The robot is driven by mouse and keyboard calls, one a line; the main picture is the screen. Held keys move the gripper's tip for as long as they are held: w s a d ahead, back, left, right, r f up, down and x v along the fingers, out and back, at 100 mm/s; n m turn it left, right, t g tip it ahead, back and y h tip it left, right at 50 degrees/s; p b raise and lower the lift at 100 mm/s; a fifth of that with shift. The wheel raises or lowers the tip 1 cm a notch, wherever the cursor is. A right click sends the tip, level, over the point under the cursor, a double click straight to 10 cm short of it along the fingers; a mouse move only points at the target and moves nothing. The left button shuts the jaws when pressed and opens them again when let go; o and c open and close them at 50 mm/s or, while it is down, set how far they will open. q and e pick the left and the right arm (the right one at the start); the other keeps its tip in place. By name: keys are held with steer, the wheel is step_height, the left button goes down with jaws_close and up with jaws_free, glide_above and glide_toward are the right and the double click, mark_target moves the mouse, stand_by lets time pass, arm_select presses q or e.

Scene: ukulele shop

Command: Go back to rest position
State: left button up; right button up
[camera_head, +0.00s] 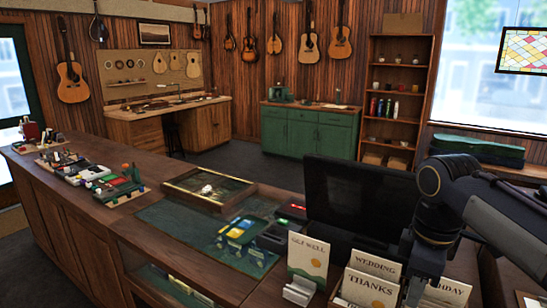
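My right arm comes in from the right edge in black and grey. It bends down to my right gripper (414,290), which is low in the picture at the greeting cards on the counter. Its fingers are dark and small here, partly lost against the cards and the lower edge, so I cannot tell whether they are open or shut. My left arm and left gripper are not in view.
Card holders (306,262) and a dark monitor (346,200) stand close to my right arm. The wooden counter (150,225) bears a framed tray (209,188), a green mat (175,222) and small goods. Floor is open beyond, before the green cabinet (308,133).

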steer(key=s+a+f+m+t+y, duration=0.3)
steer(key=s+a+f+m+t, duration=0.1)
steer(key=s+f+m, duration=0.9)
steer(key=shift+s+f+t+y, duration=0.25)
steer(key=shift+s+t, duration=0.35)
steer(key=shift+s, duration=0.5)
